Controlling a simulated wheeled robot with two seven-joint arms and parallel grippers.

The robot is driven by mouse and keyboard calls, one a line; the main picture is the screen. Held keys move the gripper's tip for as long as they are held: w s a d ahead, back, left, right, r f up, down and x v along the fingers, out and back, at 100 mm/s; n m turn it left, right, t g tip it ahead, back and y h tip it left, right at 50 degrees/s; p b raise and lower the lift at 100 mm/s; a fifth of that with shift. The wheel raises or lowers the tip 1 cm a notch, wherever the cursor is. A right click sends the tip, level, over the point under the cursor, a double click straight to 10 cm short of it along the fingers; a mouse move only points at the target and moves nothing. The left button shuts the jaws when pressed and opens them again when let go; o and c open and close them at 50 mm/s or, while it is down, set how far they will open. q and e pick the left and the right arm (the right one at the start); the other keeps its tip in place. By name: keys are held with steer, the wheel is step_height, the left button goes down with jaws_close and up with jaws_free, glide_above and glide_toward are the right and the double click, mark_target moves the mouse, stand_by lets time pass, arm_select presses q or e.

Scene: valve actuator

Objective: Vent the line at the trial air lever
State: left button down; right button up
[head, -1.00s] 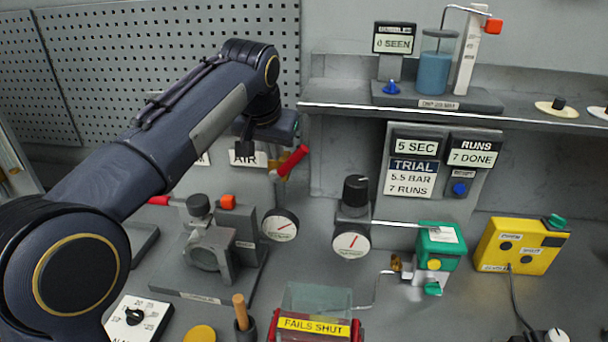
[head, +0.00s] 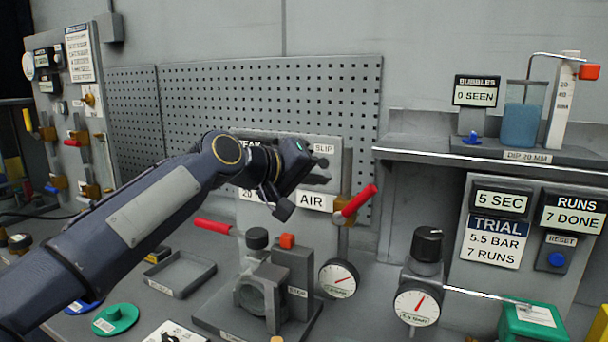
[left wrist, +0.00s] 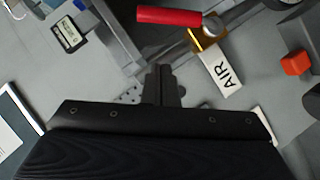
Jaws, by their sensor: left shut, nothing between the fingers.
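The air lever (head: 358,200) has a red grip on a brass body and tilts up to the right, beside the AIR label (head: 317,201). In the left wrist view the red lever (left wrist: 168,17) lies across the top, with the AIR label (left wrist: 223,80) at its right. My left gripper (head: 322,170) is shut and empty, up and to the left of the lever and in front of the panel. Its fingertips (left wrist: 161,72) are apart from the lever in the wrist view. My right gripper is not in view.
A gauge (head: 339,279) and a clamp fixture (head: 262,290) stand below the lever. A second red handle (head: 212,226) sticks out left of the fixture. The shelf (head: 480,154) with the bubble jar (head: 521,125) is at right. An empty tray (head: 180,274) lies on the bench.

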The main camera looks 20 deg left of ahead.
mark_target(353, 207)
arm_select(q)
steer(key=w+d+f, duration=0.3)
steer(key=d, duration=0.1)
steer(key=shift+w+d+f, duration=0.15)
steer(key=shift+w+f, duration=0.1)
steer(key=shift+w, duration=0.05)
